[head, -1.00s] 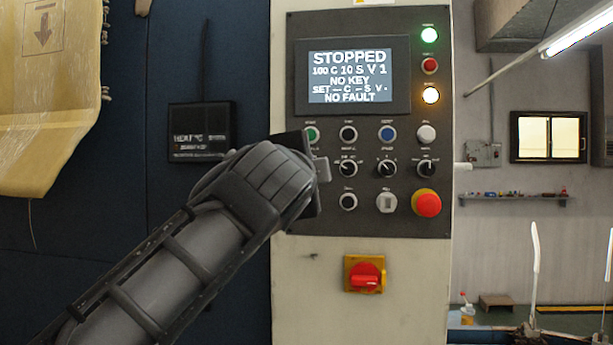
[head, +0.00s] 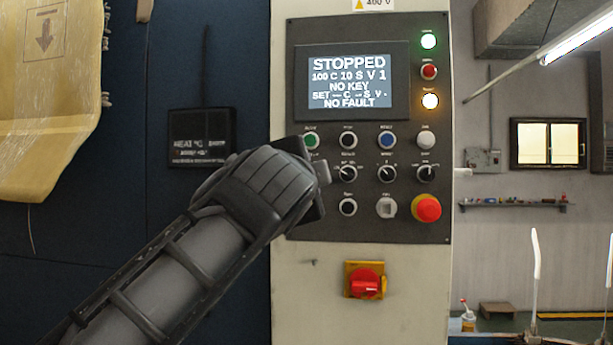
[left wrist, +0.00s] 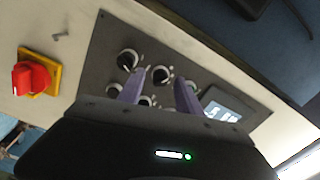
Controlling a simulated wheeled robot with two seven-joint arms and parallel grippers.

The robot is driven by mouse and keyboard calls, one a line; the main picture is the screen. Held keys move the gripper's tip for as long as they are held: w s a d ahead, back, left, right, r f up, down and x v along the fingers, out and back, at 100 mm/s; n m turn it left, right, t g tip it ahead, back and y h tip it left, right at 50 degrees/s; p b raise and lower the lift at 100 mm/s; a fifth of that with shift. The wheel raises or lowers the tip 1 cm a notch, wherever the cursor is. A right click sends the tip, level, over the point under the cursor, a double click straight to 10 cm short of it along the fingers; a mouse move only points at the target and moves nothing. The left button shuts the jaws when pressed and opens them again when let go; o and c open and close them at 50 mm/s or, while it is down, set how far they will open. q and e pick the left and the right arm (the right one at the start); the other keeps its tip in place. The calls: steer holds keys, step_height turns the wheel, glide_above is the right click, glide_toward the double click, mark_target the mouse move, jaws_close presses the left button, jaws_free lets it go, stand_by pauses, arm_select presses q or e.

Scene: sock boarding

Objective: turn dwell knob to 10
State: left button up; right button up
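The dark control panel (head: 440,225) carries three black selector knobs in a row: left (head: 348,173), middle (head: 387,173) and right (head: 427,173). Their labels are too small to read, so I cannot tell which is dwell. My left gripper (head: 326,172) is just left of the left selector. In the left wrist view its two purple fingers (left wrist: 161,86) are apart, with a black knob (left wrist: 162,75) showing between their tips. Contact cannot be told. The screen (head: 350,82) reads STOPPED, 100 C 10 S V 1, NO KEY, NO FAULT; its SET line shows dashes. My right gripper is not in view.
Buttons surround the selectors, with a red mushroom button (head: 427,208) at lower right. A red and yellow rotary switch (head: 365,281) is below the panel. A black heat display (head: 201,136) hangs on the dark wall left. Space before the panel's right side is clear.

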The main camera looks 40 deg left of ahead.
arm_select(q)
steer(key=b+v, duration=0.1)
steer(key=v, duration=0.6)
steer(key=shift+s+d, duration=0.2)
steer(key=shift+s, duration=0.15)
stand_by(0.5)
